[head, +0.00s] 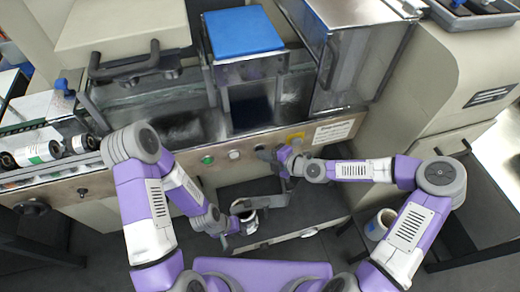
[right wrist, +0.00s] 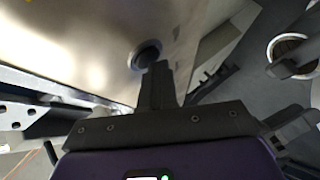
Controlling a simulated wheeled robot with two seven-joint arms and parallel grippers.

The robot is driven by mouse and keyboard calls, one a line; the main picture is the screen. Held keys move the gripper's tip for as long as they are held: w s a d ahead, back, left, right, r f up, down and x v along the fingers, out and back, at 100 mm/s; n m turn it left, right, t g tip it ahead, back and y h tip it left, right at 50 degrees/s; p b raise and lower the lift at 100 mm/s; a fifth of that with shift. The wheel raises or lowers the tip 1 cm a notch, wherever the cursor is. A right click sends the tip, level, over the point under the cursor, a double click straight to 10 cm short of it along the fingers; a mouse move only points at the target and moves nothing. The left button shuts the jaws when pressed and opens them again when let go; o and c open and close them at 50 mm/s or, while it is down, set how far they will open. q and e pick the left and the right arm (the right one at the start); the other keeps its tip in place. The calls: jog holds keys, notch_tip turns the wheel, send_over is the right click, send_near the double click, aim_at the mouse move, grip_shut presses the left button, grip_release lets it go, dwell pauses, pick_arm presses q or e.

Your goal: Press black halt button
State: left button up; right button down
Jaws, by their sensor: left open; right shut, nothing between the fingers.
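The black halt button (right wrist: 146,52) is a dark round button on the metal front panel in the right wrist view. The fingertips of my right gripper (right wrist: 158,68) are shut and empty right at it and cover its lower edge. I cannot tell whether they touch it. In the head view, the right gripper (head: 268,156) is at the front panel, right of a white button (head: 234,155) and a green button (head: 207,160), and the black button is largely hidden there. My left gripper (head: 226,238) is open, low in front of the machine and apart from the panel.
A yellow-backed control (head: 296,137) and a white label sign (head: 333,132) are to the right on the panel. A roll (head: 244,208) stands below the panel near my left gripper, and another roll (head: 380,224) stands at the right. A dark knob (head: 31,206) is far left.

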jog(key=shift+s+d, duration=0.25)
jog(key=shift+s, duration=0.4)
jog(key=s, duration=0.1)
jog(key=s+d, duration=0.1)
jog(key=s, duration=0.2)
jog(key=shift+s+d, duration=0.3)
jog(key=shift+s, duration=0.1)
dwell(0.6)
